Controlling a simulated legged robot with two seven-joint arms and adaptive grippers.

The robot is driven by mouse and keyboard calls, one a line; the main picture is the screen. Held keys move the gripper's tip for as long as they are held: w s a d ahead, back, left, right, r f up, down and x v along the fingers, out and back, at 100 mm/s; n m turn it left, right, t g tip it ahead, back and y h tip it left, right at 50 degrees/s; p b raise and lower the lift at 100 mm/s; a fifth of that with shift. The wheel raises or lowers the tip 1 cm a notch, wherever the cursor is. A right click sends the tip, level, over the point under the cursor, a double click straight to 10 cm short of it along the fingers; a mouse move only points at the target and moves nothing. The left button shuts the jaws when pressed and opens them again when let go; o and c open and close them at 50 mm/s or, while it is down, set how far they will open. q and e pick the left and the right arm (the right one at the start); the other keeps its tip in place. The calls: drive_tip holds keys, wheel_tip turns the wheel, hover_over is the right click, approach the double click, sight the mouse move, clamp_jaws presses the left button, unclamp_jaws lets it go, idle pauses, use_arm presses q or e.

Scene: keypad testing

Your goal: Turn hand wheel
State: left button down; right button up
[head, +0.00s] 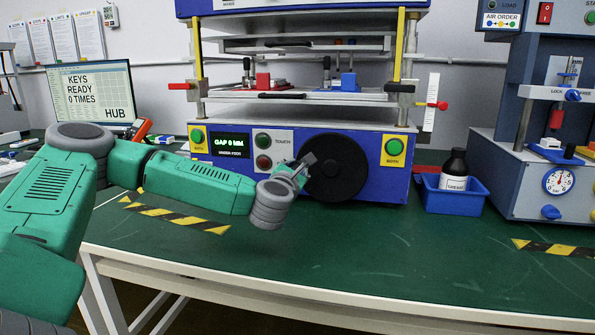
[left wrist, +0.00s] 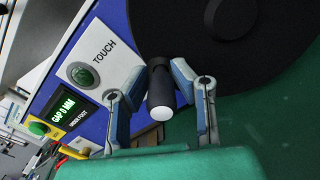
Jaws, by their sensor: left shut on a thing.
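The hand wheel (head: 338,168) is a black disc on the front of the blue press. It fills the top right of the left wrist view (left wrist: 245,60). Its black crank handle (left wrist: 160,92) has a pale end and sticks out at the wheel's edge. In the head view the gripper partly hides the handle. My right gripper is in neither view.
A display (head: 230,143) on the press reads "GAP 0 MM". A green button (head: 262,141) and a red button (head: 264,161) sit left of the wheel. A blue bin (head: 453,198) with a grease bottle (head: 454,170) stands right. The green table (head: 330,240) is clear in front.

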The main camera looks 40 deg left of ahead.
use_arm(q)
drive_tip(key=shift+s+a+f, duration=0.1)
drive_tip(key=shift+f, duration=0.1)
drive_tip(key=c, duration=1.6)
unclamp_jaws()
drive_tip(key=shift+o, duration=1.2)
drive_tip(key=shift+r, duration=0.1)
drive_tip(key=v, duration=1.2)
